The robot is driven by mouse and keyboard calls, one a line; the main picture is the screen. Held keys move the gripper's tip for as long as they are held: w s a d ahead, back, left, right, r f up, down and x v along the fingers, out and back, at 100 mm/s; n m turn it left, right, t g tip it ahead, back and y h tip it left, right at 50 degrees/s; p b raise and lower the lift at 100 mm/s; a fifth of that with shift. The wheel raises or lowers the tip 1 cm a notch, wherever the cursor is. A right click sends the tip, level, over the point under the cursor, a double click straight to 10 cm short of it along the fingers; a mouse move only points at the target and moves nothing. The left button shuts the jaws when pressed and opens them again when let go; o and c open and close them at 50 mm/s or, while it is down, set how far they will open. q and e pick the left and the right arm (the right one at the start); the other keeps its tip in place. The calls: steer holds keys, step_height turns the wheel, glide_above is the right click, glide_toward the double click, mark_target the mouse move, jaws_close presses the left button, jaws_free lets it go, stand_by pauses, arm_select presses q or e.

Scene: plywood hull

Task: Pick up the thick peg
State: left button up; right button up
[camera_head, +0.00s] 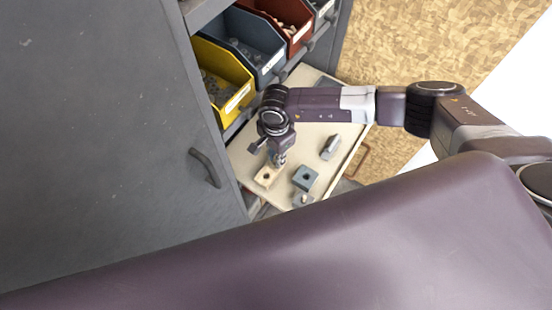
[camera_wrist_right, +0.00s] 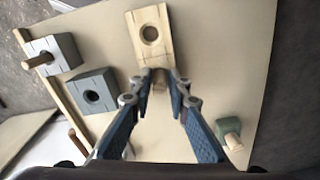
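My right gripper (camera_head: 278,158) points down over the pale board, close to the wooden block with a round hole (camera_head: 265,177). In the right wrist view the gripper (camera_wrist_right: 160,76) has its two fingers apart. A small wooden piece (camera_wrist_right: 160,83) shows between the fingertips, at the near edge of the wooden block (camera_wrist_right: 140,20); it may be a peg, and contact is unclear. Another wooden peg (camera_wrist_right: 36,61) sticks out of a grey block (camera_wrist_right: 60,50) at left. A wooden peg end (camera_wrist_right: 233,142) shows at a grey-green piece (camera_wrist_right: 228,125) at lower right. Which peg is the thick one is unclear.
A blue-grey block with a hole (camera_head: 306,176) stands beside the wooden block. A long grey block (camera_head: 331,147) lies on the board farther right. Yellow (camera_head: 236,95), blue (camera_head: 270,68) and red (camera_head: 300,38) bins line the shelf behind. A grey cabinet door (camera_head: 100,120) stands at left.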

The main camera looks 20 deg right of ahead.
steer(key=shift+c, duration=0.3)
steer(key=c, duration=0.3)
arm_select(q)
steer(key=shift+w, duration=0.2)
steer(key=shift+w, duration=0.1)
arm_select(e)
steer(key=shift+r, duration=0.1)
steer(key=shift+r, duration=0.2)
arm_select(q)
step_height(320, 180, down, 5)
steer(key=b, duration=0.5)
arm_select(e)
step_height(320, 180, up, 20)
steer(key=shift+f, duration=0.25)
steer(key=shift+f, duration=0.1)
